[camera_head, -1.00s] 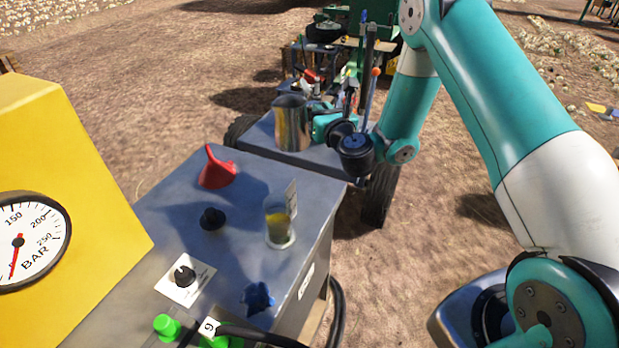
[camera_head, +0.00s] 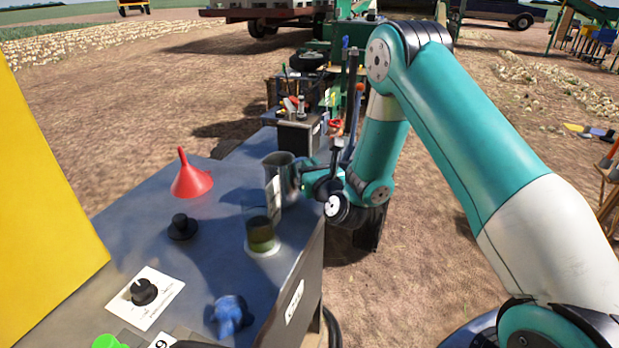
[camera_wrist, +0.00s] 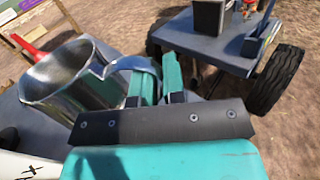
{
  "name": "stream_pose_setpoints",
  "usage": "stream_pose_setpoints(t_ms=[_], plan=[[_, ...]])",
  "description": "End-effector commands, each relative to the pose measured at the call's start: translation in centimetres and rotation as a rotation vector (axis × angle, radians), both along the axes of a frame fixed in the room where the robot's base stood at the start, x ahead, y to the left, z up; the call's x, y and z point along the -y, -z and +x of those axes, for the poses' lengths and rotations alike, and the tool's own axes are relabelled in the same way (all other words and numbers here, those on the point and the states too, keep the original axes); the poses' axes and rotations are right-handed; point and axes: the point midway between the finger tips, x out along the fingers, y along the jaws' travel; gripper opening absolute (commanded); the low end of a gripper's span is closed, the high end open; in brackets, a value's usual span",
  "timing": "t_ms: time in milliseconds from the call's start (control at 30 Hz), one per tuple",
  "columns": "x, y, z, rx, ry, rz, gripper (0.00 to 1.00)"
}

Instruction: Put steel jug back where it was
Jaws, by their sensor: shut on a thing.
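The steel jug (camera_head: 282,178) is in my gripper (camera_head: 318,172), above the far right part of the grey-blue bench top (camera_head: 130,225) in the head view. In the wrist view the jug (camera_wrist: 72,80) stands at the left with its open mouth up and slightly tilted. My gripper (camera_wrist: 158,78) is shut on the jug's handle. Whether the jug's base touches the bench is hidden. A glass with dark greenish liquid (camera_head: 261,236) stands just in front of the jug, near the bench's right edge.
A red funnel (camera_head: 191,181), a black knob (camera_head: 182,227) and a blue star-shaped knob (camera_head: 230,315) are on the bench top. A yellow gauge housing (camera_head: 40,190) rises at left. A wheeled cart (camera_wrist: 215,40) with a black box stands beyond the bench.

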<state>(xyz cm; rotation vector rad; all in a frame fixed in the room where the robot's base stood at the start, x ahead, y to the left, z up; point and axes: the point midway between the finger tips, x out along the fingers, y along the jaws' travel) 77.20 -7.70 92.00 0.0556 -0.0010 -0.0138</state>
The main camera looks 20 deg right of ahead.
Motion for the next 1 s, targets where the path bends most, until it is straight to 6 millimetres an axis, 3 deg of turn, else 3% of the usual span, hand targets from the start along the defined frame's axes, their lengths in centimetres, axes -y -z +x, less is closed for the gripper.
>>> stream_pose_setpoints(t_ms=[67, 467, 500, 600, 1000], plan=[[-0.03, 0.79, 0.04, 0.004, 0.000, 0.001, 0.00], [0.02, 1.12, 0.03, 0.003, 0.001, 0.002, 0.00], [0.01, 1.04, 0.01, 0.002, 0.000, 0.001, 0.18], [0.02, 1.01, 0.01, 0.002, 0.000, 0.001, 0.36], [0.02, 1.07, -0.27, 0.002, 0.000, 0.000, 0.36]])
